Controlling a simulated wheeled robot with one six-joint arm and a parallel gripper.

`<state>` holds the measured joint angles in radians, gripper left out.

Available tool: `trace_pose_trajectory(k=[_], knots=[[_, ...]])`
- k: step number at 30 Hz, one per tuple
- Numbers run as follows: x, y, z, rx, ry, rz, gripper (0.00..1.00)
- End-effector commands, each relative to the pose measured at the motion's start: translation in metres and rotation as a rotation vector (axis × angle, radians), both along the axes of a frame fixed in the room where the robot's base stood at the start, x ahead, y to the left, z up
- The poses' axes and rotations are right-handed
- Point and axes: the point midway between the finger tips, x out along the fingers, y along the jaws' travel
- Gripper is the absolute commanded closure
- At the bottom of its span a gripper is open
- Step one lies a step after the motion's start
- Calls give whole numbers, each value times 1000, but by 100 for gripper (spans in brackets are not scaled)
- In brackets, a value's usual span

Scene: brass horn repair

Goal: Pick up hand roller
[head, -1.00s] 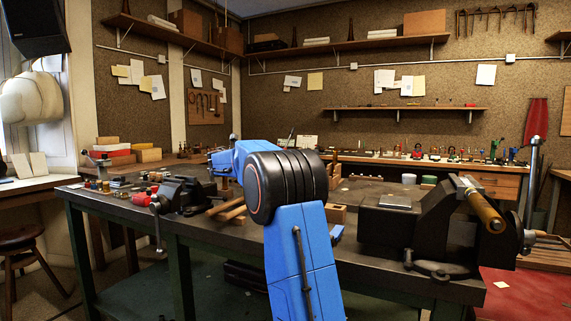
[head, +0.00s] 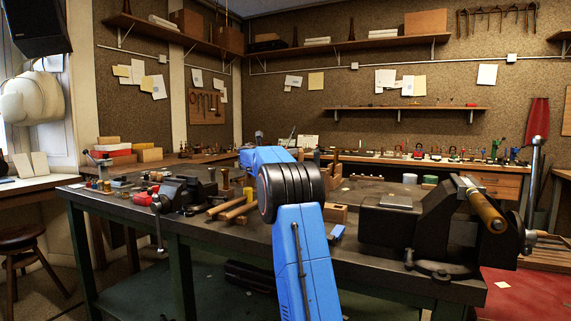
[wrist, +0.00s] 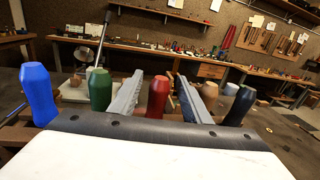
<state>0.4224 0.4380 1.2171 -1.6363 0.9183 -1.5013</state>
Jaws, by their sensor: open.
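In the wrist view my gripper (wrist: 159,74) is open, with its two grey fingers spread apart. A red handle (wrist: 157,98) stands upright between the fingers in the picture; it is not gripped. A green handle (wrist: 101,90) and a blue handle (wrist: 39,94) stand to the left, and a dark navy handle (wrist: 239,106) to the right. In the head view my own arm hides the gripper.
The dark workbench (head: 290,245) carries a large vise (head: 430,222) at right and a smaller vise (head: 180,190) at left. Wooden-handled tools (head: 238,210) lie left of my arm. A wooden block (head: 335,213) and small blue object (head: 337,232) sit right of it.

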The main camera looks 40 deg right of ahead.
Motion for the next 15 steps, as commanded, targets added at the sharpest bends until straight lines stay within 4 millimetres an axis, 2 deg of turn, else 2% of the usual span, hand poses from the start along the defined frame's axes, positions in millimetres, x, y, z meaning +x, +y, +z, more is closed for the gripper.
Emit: trace_pose_trajectory(k=[6,15], knots=[[6,-26,0,1,0,-1,57],[7,-30,1,1,0,1,57]])
